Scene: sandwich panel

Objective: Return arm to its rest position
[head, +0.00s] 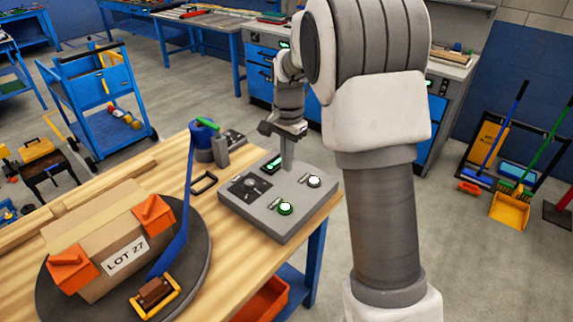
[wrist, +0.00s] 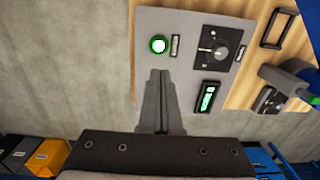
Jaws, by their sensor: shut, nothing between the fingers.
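My gripper (head: 287,165) is shut and empty, pointing down over the grey control panel (head: 262,217) on the wooden table. In the wrist view my gripper (wrist: 159,73) has its two fingers together over the panel (wrist: 184,20). The panel has a black dial (wrist: 213,51), a green-lit display (wrist: 207,96) and a round green-lit button (wrist: 158,44). In the head view a second round button (head: 314,181), with a white top, is right of the fingers. I cannot tell whether the fingertips touch the panel. My arm rises from the gripper and crosses the right middle of the head view.
A cardboard box (head: 118,225) with orange corner pieces sits on a dark turntable (head: 195,272) left of the panel. A blue-topped cylinder (head: 203,140) stands behind the panel. A blue cart (head: 103,122) is beyond the table.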

